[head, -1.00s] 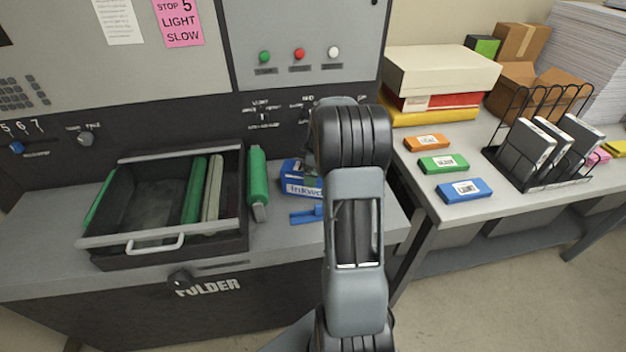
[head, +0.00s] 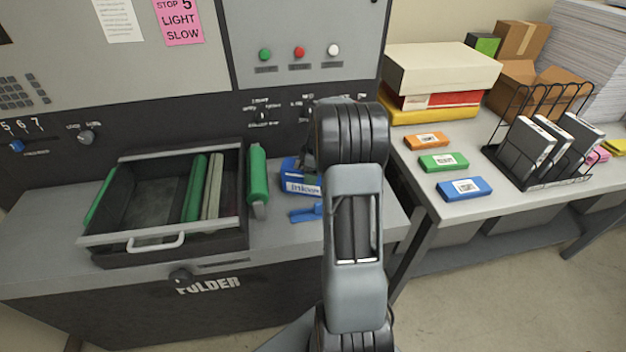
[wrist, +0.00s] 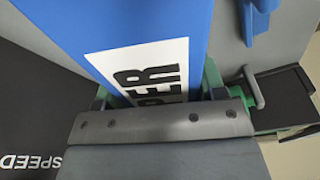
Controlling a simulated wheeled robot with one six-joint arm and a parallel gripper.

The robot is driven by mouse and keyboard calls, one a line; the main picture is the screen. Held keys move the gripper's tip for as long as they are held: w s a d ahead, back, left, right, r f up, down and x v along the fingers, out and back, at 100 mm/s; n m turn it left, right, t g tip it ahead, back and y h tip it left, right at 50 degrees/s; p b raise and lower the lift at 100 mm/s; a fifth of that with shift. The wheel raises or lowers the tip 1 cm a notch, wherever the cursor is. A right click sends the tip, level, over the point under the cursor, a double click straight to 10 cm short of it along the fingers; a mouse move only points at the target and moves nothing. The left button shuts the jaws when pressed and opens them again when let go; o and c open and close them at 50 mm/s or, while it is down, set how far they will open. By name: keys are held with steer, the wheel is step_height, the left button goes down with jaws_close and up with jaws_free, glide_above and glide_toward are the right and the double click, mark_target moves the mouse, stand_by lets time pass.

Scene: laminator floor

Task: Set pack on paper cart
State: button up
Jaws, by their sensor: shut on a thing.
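A blue pack (head: 292,176) with a white label stands on the counter top or just above it; I cannot tell if it touches. My arm hides its right side. In the wrist view the blue pack (wrist: 130,28) fills the upper middle, with large black letters ending in "PER" on its label. My gripper (wrist: 156,92) is shut on it, a finger at each side. In the head view my gripper is mostly hidden behind my arm. I cannot pick out a paper cart for certain.
A blue clip-like tool (head: 304,213) lies just in front of the pack. A green roller (head: 257,175) and an open black drawer tray (head: 120,249) are to the left. The right-hand table (head: 455,207) holds small coloured boxes, a wire rack (head: 490,155) and cartons.

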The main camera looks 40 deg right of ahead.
steer(key=shift+r, duration=0.15)
jaws_close()
